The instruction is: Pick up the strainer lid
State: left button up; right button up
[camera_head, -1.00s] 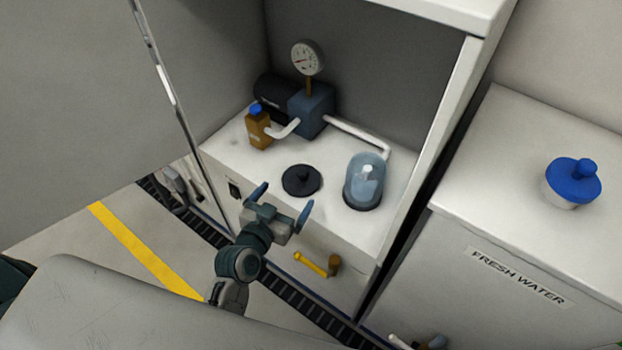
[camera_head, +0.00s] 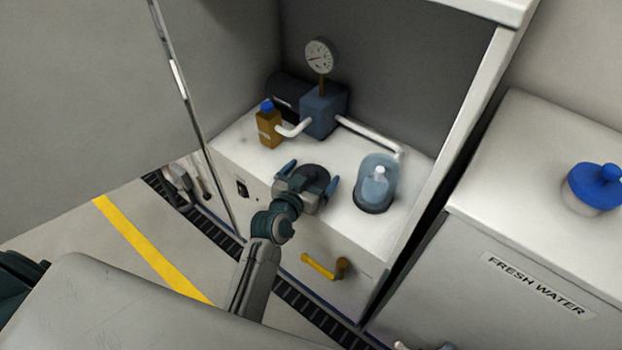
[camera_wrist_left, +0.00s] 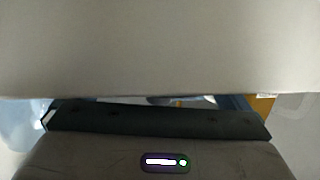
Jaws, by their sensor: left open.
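The strainer lid appears to be the dark round disc (camera_head: 316,171) lying on the white counter inside the cabinet. My left gripper (camera_head: 309,178) is open, with its two blue fingers at either side of the disc in the head view. It partly covers the disc and hides its near edge. I cannot tell whether the fingers touch it or hover above. The wrist view is mostly blocked by pale and dark grey surfaces, and the lid cannot be made out there. My right gripper is not in view.
A clear domed vessel (camera_head: 376,184) stands just right of the disc. Behind are an amber bottle (camera_head: 269,130) with a blue cap, a blue pump block (camera_head: 323,112) with a gauge (camera_head: 319,56), and a white pipe (camera_head: 368,132). A yellow handle (camera_head: 318,266) projects from the front panel.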

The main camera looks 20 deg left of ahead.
pick_arm(q)
jog(key=shift+s+f, duration=0.1)
jog(key=shift+s, duration=0.05)
grip_shut()
dwell(0.4)
